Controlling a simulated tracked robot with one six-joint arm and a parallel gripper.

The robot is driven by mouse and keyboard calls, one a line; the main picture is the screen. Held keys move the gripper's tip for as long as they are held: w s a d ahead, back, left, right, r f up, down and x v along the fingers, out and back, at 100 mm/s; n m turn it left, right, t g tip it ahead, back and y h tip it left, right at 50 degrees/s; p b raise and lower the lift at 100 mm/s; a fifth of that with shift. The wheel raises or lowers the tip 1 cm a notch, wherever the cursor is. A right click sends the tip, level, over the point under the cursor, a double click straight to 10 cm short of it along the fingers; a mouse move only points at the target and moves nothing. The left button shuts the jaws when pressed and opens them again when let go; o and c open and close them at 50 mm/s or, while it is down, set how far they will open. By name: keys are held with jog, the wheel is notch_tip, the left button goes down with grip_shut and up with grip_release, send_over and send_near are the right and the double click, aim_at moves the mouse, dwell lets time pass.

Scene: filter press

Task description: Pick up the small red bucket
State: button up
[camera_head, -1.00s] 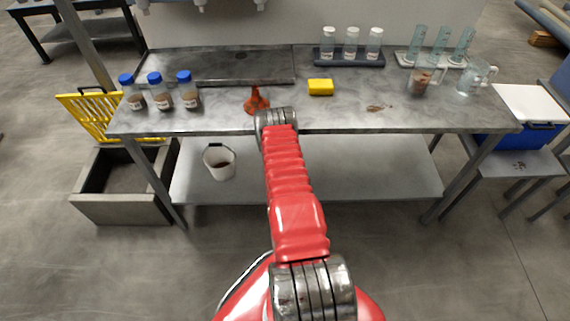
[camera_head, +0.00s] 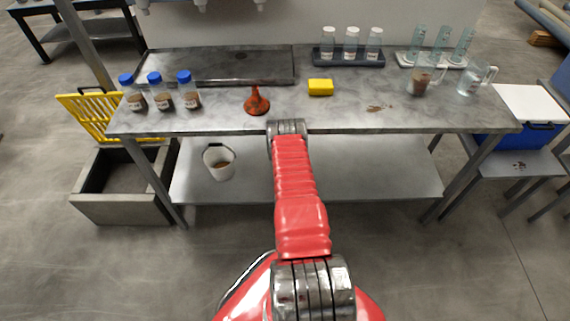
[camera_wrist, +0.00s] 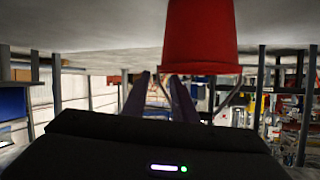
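The red bucket (camera_wrist: 202,38) is large and close in the wrist view, at top centre. That view seems upside down: the bucket's wider rim points down in the picture and its base meets a grey surface at the top. Its thin wire handle hangs just below the rim in the picture. My gripper (camera_wrist: 160,82) is open, with its two dark fingers apart near the rim and handle and nothing clearly held. I cannot tell whether the right finger touches the handle. The head view shows neither the red bucket nor my gripper; my arm may hide them.
A grey bin (camera_head: 120,210) stands left; a blue cooler (camera_head: 522,140) right.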

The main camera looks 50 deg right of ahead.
jog(key=shift+x, duration=2.65)
jog(key=shift+w+a+f, duration=0.1)
jog(key=shift+a, duration=0.05)
jog(key=shift+c, duration=0.6)
grip_shut()
